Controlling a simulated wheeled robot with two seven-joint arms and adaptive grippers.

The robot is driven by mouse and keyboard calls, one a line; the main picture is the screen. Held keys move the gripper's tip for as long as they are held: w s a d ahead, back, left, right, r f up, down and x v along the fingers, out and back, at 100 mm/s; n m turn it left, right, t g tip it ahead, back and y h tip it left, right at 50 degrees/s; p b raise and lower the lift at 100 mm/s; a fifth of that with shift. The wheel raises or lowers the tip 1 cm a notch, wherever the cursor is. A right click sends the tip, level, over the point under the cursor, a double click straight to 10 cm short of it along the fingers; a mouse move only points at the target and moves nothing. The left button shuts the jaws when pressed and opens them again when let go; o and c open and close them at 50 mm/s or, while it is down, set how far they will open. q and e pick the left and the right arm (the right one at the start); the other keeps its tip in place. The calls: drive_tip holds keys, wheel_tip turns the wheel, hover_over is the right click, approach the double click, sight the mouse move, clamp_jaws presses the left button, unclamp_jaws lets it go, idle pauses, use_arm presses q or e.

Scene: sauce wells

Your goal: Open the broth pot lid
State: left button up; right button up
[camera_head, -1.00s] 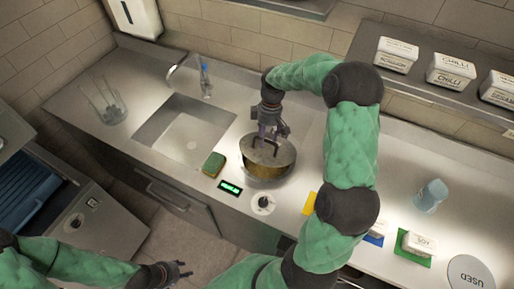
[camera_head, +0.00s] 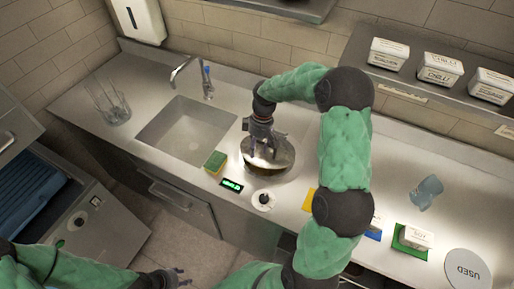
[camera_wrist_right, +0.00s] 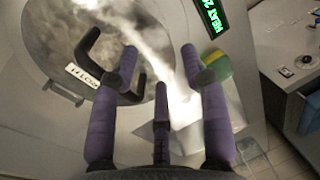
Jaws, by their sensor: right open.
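The broth pot (camera_head: 272,174) stands on the counter right of the sink. Its shiny round lid (camera_head: 284,155) is on top; I cannot tell whether it sits fully flat. My right gripper (camera_head: 265,151) is over the lid, pointing down, open. In the right wrist view the lid (camera_wrist_right: 45,35) has a dark arched handle (camera_wrist_right: 92,42) and a small white label. My right gripper's purple fingers (camera_wrist_right: 160,62) are spread; the left one overlaps the handle, and contact is unclear. My left gripper (camera_head: 184,276) is low at the front, away from the pot, empty and apparently open.
A sponge (camera_head: 215,162), a green-lit display (camera_head: 231,185) and a round knob (camera_head: 263,199) lie near the pot. The sink (camera_head: 185,133) is left. A shelf (camera_head: 400,88) holds more tubs.

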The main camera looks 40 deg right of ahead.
drive_tip(key=c, duration=0.6)
drive_tip(key=shift+w+d+r+n, duration=0.1)
drive_tip(key=shift+d+n, duration=0.05)
drive_tip(key=shift+n, duration=0.25)
clamp_jaws()
drive_tip(key=n, duration=0.1)
drive_tip(key=r+n+b, duration=0.1)
drive_tip(key=n, duration=0.1)
drive_tip(key=shift+d, duration=0.2)
wheel_tip(320, 180, up, 4)
drive_tip(key=d+f+n+h+b, duration=0.1)
drive_tip(key=n+h+b, duration=0.1)
drive_tip(key=n, duration=0.7)
drive_tip(key=n+b, duration=0.3)
drive_tip(key=n, duration=0.3)
hover_over(264, 156)
drive_tip(key=shift+t, duration=0.4)
wheel_tip(264, 156, down, 7)
drive_tip(key=shift+a+f, duration=0.1)
drive_tip(key=shift+a, duration=0.05)
